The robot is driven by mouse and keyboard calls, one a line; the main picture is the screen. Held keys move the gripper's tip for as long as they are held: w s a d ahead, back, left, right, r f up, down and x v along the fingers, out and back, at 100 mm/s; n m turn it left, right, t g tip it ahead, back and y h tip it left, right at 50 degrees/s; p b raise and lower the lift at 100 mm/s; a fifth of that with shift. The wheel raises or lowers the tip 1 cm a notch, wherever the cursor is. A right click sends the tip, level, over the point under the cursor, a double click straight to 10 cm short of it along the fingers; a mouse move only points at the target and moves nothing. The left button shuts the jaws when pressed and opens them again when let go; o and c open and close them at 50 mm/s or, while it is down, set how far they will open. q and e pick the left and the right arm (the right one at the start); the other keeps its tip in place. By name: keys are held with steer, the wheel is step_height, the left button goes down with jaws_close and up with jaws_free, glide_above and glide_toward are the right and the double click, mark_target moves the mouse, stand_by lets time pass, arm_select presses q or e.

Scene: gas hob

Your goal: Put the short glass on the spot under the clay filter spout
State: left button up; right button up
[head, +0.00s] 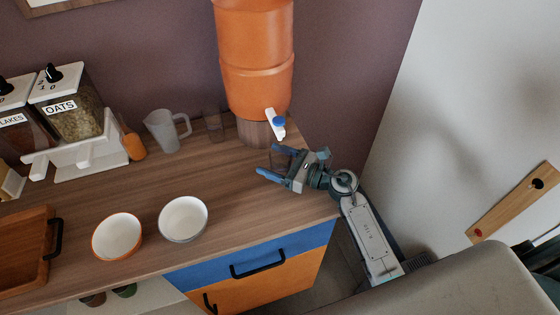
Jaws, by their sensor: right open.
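The orange clay filter (256,70) stands on a round brown base at the back right of the counter. Its white spout with a blue tap (277,122) points to the front right. My right gripper (268,160) is open just in front of and below the spout, low over the counter. A faint see-through shape, which may be the short glass (284,159), shows between its fingers; its outline is hard to make out. Another clear glass (213,124) stands left of the filter's base. My left gripper is out of view.
A frosted jug (168,132) stands left of the clear glass, beside an orange item and the oats dispenser (76,108). Two bowls (117,236) (183,218) and a wooden tray (26,252) sit nearer the front. The middle of the counter is clear.

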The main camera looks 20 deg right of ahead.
steer(key=shift+d+r, duration=0.1)
steer(key=shift+r, duration=0.05)
steer(key=b+v, duration=0.2)
steer(key=v, duration=0.3)
steer(key=b+v, duration=0.2)
steer(key=v, duration=0.3)
steer(key=shift+s+d+f, duration=0.2)
steer(key=shift+s+d, duration=0.05)
steer(key=shift+s, duration=0.1)
steer(key=shift+s+d+r, duration=0.15)
steer(key=shift+s+d, duration=0.2)
steer(key=shift+d, duration=0.05)
